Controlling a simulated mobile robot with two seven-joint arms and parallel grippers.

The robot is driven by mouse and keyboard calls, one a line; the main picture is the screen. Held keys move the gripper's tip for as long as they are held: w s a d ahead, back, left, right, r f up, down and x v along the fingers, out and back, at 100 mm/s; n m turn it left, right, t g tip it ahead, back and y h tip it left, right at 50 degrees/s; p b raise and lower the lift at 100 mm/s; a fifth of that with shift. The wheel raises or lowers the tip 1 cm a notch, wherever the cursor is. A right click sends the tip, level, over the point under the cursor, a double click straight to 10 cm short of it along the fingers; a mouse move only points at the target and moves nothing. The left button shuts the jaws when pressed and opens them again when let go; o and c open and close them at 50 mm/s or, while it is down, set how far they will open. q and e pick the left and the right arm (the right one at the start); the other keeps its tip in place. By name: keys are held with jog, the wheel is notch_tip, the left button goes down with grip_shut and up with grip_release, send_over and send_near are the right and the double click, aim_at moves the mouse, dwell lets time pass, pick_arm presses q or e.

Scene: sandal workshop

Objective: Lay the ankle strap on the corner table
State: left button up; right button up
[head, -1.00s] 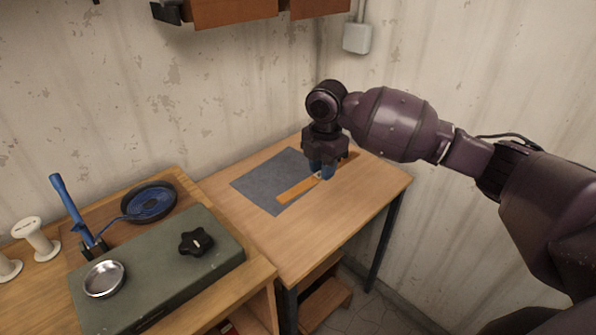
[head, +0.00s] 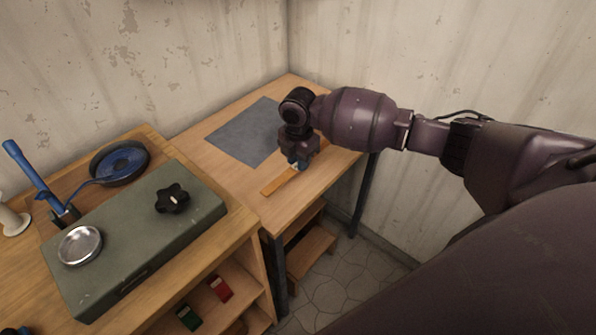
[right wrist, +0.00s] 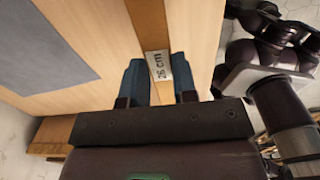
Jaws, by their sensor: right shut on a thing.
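The ankle strap is a flat tan-orange strip (head: 279,182) in the head view. It lies over the front part of the corner table (head: 205,157), clear of the grey mat (head: 240,135). My right gripper (head: 298,165), with blue fingers, points down and is shut on the strap. The right wrist view shows the strap (right wrist: 148,22) between the two fingers (right wrist: 160,82), with a "26 cm" label on it. I cannot tell whether the strap touches the tabletop. Its far end is hidden behind the gripper. My left gripper is not in view.
A workbench on the left holds a green box (head: 130,235) with a black knob (head: 172,198) and metal dish (head: 80,245). Walls close the table's back and right.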

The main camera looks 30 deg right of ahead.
aim_at(298, 178)
jog(key=shift+f+b, duration=0.35)
jog(key=shift+f, duration=1.85)
jog(key=shift+f, duration=0.2)
jog(key=o, duration=1)
jog(key=shift+c, duration=0.2)
jog(key=shift+r, duration=0.1)
notch_tip(298, 178, up, 11)
jog(key=shift+f+p, duration=0.1)
jog(key=shift+p, duration=0.7)
jog(key=shift+r, duration=0.7)
